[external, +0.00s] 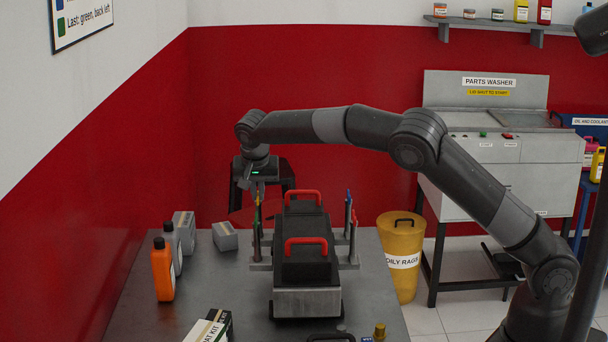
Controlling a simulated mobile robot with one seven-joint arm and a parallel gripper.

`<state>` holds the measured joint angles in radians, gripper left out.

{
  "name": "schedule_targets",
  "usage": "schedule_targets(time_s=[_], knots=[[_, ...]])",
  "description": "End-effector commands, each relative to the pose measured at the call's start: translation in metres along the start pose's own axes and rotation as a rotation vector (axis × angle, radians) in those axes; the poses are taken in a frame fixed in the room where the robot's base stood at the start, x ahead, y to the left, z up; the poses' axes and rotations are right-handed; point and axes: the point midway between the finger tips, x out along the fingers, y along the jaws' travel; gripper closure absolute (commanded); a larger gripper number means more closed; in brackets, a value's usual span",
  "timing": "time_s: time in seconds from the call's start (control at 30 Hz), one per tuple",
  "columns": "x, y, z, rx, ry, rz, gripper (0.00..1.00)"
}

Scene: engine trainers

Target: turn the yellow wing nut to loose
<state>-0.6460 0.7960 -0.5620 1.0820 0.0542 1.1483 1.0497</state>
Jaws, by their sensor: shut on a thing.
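The engine trainer stands on the grey bench, a dark block with two red handles (306,244) on a light metal base (307,301). Thin posts rise at its left and right sides with small coloured tops. The yellow wing nut (257,200) is at the top of a left post, small and partly hidden by my gripper. My gripper (257,190) points down over this post, with its jaws closed on the yellow wing nut. A blue top (349,194) and a red top (354,214) show on the right posts.
An orange bottle (163,273), grey containers (184,230) and a small grey box (225,237) stand left on the bench. A labelled box (213,327) lies at the front. A yellow oily rags bin (402,240) stands right of the bench. My arm reaches over from the right.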

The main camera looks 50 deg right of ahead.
Motion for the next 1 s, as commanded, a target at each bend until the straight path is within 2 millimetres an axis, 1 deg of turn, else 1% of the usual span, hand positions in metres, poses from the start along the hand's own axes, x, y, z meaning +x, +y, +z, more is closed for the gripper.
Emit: schedule_targets(time_s=[0.07, 0.1, 0.3, 0.37, 0.57, 0.67, 0.77, 1.0], knots=[[0.0, 0.0, -0.001, 0.0, 0.002, -0.001, 1.0], [0.0, 0.0, -0.001, 0.001, 0.002, -0.001, 0.93], [0.0, 0.0, 0.0, 0.001, 0.002, 0.0, 0.77], [0.0, 0.0, 0.0, 0.001, 0.001, 0.0, 0.73], [0.0, 0.0, 0.0, 0.001, 0.001, 0.0, 0.73], [-0.005, -0.001, 0.0, 0.001, 0.001, -0.001, 0.73], [-0.017, -0.001, 0.0, 0.001, 0.001, -0.002, 0.73], [-0.066, -0.001, 0.0, 0.001, 0.002, -0.003, 0.73]])
